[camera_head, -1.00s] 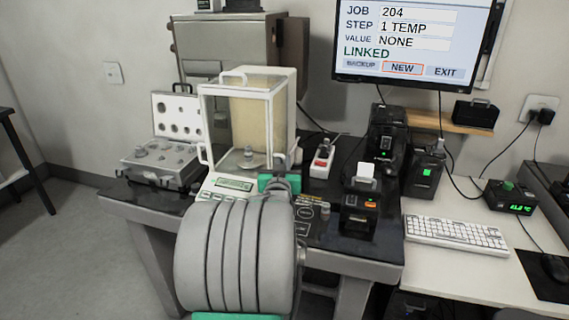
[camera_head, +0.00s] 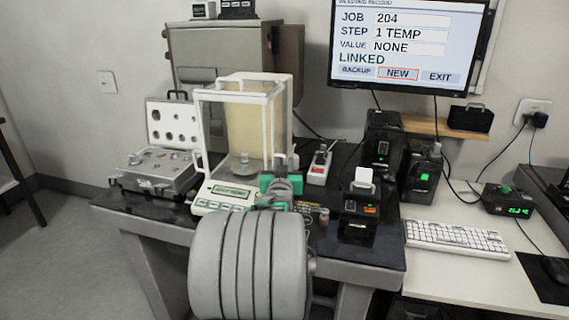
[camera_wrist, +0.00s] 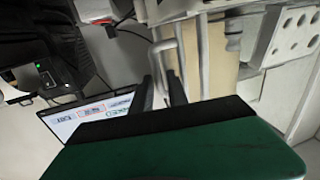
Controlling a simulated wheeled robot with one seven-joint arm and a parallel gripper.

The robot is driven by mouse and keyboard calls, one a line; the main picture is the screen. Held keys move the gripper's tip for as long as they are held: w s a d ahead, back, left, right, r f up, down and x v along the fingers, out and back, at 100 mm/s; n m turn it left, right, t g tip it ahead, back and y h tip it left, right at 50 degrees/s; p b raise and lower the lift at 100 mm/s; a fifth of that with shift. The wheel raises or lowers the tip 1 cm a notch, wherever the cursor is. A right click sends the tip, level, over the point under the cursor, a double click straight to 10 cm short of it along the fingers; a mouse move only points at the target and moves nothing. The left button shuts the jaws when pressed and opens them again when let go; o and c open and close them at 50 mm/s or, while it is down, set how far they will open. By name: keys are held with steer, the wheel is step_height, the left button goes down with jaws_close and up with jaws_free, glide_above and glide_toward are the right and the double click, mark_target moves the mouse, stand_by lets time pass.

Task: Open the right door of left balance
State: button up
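The left balance (camera_head: 212,196) stands on the dark table with a tall glass draft shield (camera_head: 196,130) in a white frame. A small metal weight (camera_head: 243,160) shows inside it. My gripper (camera_head: 287,160) is at the front right corner of the shield, partly hidden by my arm. In the wrist view, the two dark fingers (camera_wrist: 163,92) stand apart with a narrow gap. How far the right door stands open is unclear.
A case of weights (camera_head: 155,170) lies open to the left. A monitor (camera_head: 410,45) hangs behind. A keyboard (camera_head: 455,237) lies on the right desk.

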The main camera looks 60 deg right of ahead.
steer(key=v, duration=0.6)
steer(key=shift+a, duration=0.4)
steer(key=shift+s, duration=0.1)
steer(key=shift+c, duration=0.3)
